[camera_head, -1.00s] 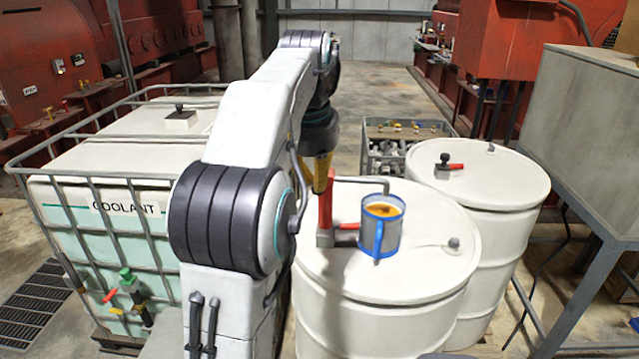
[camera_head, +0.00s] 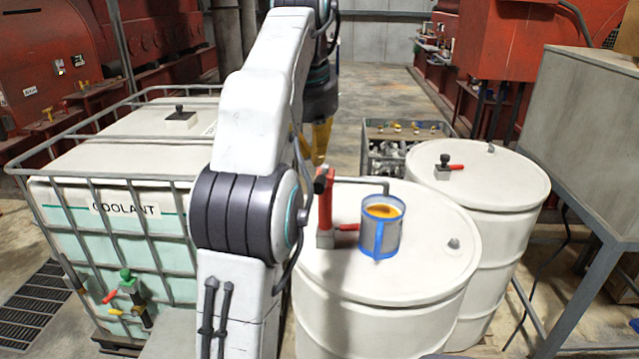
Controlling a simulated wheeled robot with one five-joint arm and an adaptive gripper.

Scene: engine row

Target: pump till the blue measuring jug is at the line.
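The blue measuring jug (camera_head: 379,238) stands upright on the near white drum (camera_head: 420,282), under the end of the pump's spout. It is grey with a blue rim and blue strip, and amber liquid shows inside near the top. Its line cannot be made out. The red hand pump (camera_head: 325,208) stands on the drum left of the jug, with a dark knob on top and a small red lever at its base. My gripper (camera_head: 316,158), with yellow fingers, is above and behind the pump's top, partly hidden by my arm. Its fingers' opening cannot be made out.
A second white drum (camera_head: 500,190) stands behind right, with a red-handled valve. A caged coolant tank (camera_head: 80,238) fills the left. A crate of bottles (camera_head: 385,163) stands behind the drums. A grey metal cabinet (camera_head: 585,140) bounds the right.

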